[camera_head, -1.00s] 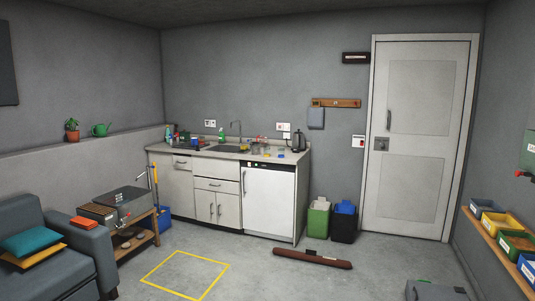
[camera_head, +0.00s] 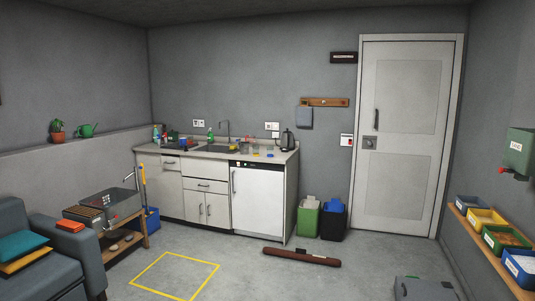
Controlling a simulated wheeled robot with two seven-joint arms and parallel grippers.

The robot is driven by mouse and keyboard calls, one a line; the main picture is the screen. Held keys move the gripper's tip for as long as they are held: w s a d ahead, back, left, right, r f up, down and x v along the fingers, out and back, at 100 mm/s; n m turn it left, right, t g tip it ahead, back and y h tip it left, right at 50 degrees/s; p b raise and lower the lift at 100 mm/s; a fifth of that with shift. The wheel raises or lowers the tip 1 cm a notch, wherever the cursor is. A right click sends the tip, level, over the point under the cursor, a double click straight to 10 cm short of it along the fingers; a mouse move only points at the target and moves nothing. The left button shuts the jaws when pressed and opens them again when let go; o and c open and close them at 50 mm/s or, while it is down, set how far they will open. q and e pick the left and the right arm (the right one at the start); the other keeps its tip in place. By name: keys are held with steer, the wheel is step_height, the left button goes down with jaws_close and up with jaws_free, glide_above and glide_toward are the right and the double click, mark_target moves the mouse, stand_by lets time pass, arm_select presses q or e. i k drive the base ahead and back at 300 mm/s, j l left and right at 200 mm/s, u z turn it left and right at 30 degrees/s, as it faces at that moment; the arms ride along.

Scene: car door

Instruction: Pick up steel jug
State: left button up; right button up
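I cannot clearly make out a steel jug. A dark kettle-like vessel with a handle (camera_head: 288,140) stands upright at the right end of the kitchen counter (camera_head: 278,158), near the wall. Several small items, too small to name, stand around the sink (camera_head: 215,149) and could hide a jug. Neither of my grippers is in view.
A brown draught-stopper-like roll (camera_head: 301,257) lies on the floor before the counter. Green (camera_head: 308,219) and black (camera_head: 332,221) bins stand right of it. A grey armchair (camera_head: 66,240) is at left, a grey case (camera_head: 424,288) at lower right. The middle floor is clear.

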mark_target(244, 145)
steer(key=i+u, duration=0.3)
steer(key=i, duration=2.9)
steer(key=i+z, duration=0.1)
steer(key=i, duration=1.75)
steer(key=i+j+z, duration=0.2)
steer(key=i+z, duration=0.25)
steer(key=i, duration=0.15)
steer(key=i+j+z, duration=1.45)
steer(key=j, duration=0.35)
steer(key=k+l, duration=0.05)
